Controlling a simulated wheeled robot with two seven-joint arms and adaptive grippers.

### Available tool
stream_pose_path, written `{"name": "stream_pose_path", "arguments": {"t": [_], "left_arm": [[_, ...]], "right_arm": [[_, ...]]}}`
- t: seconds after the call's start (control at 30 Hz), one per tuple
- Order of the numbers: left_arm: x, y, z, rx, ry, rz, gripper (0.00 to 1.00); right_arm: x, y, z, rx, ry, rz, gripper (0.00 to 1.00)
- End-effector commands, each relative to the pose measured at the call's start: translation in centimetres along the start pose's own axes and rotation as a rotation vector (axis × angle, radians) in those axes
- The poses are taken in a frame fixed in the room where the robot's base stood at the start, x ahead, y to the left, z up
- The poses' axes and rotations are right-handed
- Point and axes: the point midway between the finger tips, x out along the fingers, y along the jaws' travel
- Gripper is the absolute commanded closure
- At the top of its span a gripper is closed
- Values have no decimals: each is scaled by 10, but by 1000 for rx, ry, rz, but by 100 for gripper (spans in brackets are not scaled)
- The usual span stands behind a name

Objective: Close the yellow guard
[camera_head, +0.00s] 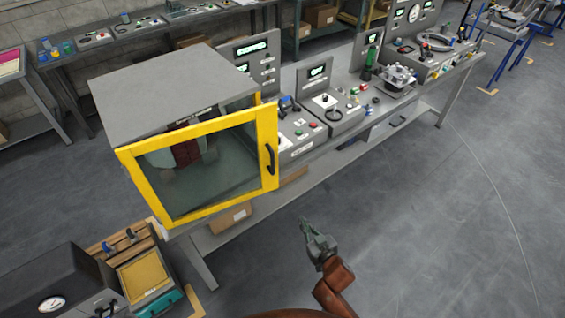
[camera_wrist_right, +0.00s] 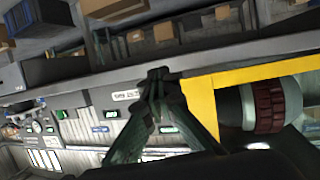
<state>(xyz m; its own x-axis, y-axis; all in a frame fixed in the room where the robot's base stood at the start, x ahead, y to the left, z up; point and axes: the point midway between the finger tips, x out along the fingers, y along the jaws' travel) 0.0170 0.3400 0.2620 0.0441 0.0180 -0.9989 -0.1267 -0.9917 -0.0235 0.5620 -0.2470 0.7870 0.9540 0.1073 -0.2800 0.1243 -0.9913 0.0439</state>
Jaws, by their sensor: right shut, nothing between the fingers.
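The yellow guard (camera_head: 267,145) is a yellow-framed clear door on the front of a grey box-shaped cabinet (camera_head: 170,85). Its left side meets the cabinet. Its right side, with a dark handle (camera_head: 270,160), stands a little out from the cabinet's front edge, so it looks slightly ajar. In the right wrist view a yellow frame bar (camera_wrist_right: 250,72) shows to the right of the fingers. My right gripper (camera_head: 305,224) is shut and empty, in front of the bench, below and right of the handle, apart from it. It also shows in the right wrist view (camera_wrist_right: 158,72). My left gripper is not in view.
A dark red ribbed part (camera_head: 185,152) is inside the cabinet. A long bench with control panels (camera_head: 325,110) runs right of the cabinet. A tray with a yellow pad (camera_head: 142,277) and a gauge box (camera_head: 50,300) stand lower left. The floor right of my gripper is clear.

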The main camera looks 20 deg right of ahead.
Motion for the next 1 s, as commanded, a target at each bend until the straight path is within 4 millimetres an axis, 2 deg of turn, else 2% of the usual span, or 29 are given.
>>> {"name": "stream_pose_path", "arguments": {"t": [0.03, 0.1, 0.2, 0.3, 0.43, 0.57, 1.0], "left_arm": [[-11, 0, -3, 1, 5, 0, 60], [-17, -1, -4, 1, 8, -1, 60], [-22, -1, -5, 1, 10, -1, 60], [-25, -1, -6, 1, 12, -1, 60], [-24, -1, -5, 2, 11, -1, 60], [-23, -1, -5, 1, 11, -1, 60], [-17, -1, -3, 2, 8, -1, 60]], "right_arm": [[-11, -4, -54, 6, 71, -8, 100], [-24, -9, -105, 17, 148, -17, 100], [-41, -14, -156, 29, 227, -28, 100], [-52, -17, -183, 36, 271, -34, 100], [-50, -19, -194, 39, 287, -37, 100], [-32, -19, -199, 38, 289, -37, 100], [52, -22, -222, 37, 286, -36, 100]]}}
